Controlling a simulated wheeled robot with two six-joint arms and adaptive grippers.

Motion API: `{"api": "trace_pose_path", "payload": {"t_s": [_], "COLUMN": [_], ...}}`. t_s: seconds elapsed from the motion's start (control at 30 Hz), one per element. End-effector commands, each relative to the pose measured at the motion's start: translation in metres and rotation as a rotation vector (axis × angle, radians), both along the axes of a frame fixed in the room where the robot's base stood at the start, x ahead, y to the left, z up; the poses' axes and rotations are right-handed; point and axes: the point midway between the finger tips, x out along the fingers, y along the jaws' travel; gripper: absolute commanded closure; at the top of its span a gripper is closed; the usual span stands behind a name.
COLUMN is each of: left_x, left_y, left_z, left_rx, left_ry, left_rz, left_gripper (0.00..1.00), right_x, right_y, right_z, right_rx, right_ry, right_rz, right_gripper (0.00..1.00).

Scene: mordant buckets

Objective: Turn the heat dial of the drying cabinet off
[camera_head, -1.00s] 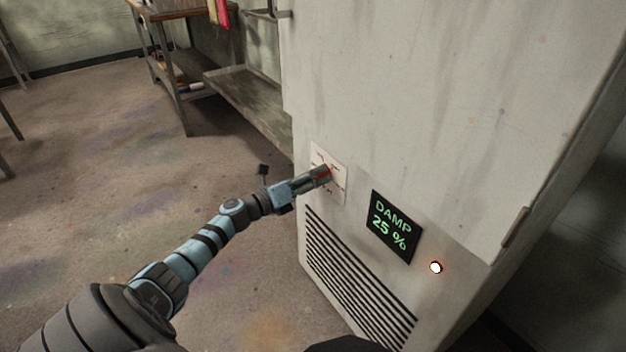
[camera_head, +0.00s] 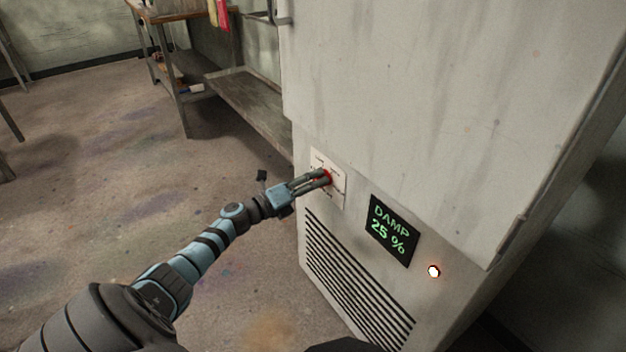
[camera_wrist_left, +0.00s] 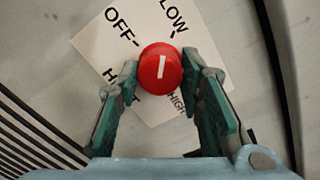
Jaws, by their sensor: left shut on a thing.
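The drying cabinet (camera_head: 400,100) is a tall, pale, stained metal box on the right of the head view. Its heat dial (camera_wrist_left: 160,68) is a round red knob with a white line, on a pale label plate (camera_wrist_left: 95,40) reading OFF, LOW and HIGH. The line stands nearly upright in the wrist view, its upper end between the OFF and LOW marks. My left gripper (camera_head: 323,179) is shut on the dial, one finger on each side. The dial (camera_head: 327,177) is partly hidden by the fingers in the head view. My right gripper is out of view.
A black display (camera_head: 394,231) on the cabinet reads DAMP 25 % in green. A round lamp (camera_head: 433,271) glows below it. Vent slots (camera_head: 355,290) lie under the plate. A workbench with a low shelf (camera_head: 250,105) stands behind.

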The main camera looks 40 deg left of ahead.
Motion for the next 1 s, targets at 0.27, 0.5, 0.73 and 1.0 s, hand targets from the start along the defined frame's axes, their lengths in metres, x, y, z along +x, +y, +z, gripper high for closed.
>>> {"api": "trace_pose_path", "payload": {"t_s": [0.27, 0.5, 0.73, 1.0], "left_x": [0.0, 0.0, 0.0, 0.0], "left_y": [0.0, 0.001, 0.001, 0.001], "left_z": [0.002, 0.002, 0.001, 0.0], "left_rx": [-0.239, -0.458, -0.661, -0.849], "left_ry": [0.075, 0.14, 0.201, 0.257], "left_rz": [0.001, 0.0, 0.0, 0.001], "left_gripper": [0.94, 0.94, 0.94, 0.94], "right_x": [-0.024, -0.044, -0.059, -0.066], "right_y": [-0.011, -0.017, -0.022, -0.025], "right_z": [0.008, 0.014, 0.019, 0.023], "right_rx": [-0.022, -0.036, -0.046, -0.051], "right_ry": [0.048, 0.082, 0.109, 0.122], "right_rz": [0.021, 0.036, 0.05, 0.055], "right_gripper": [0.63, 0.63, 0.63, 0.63]}}
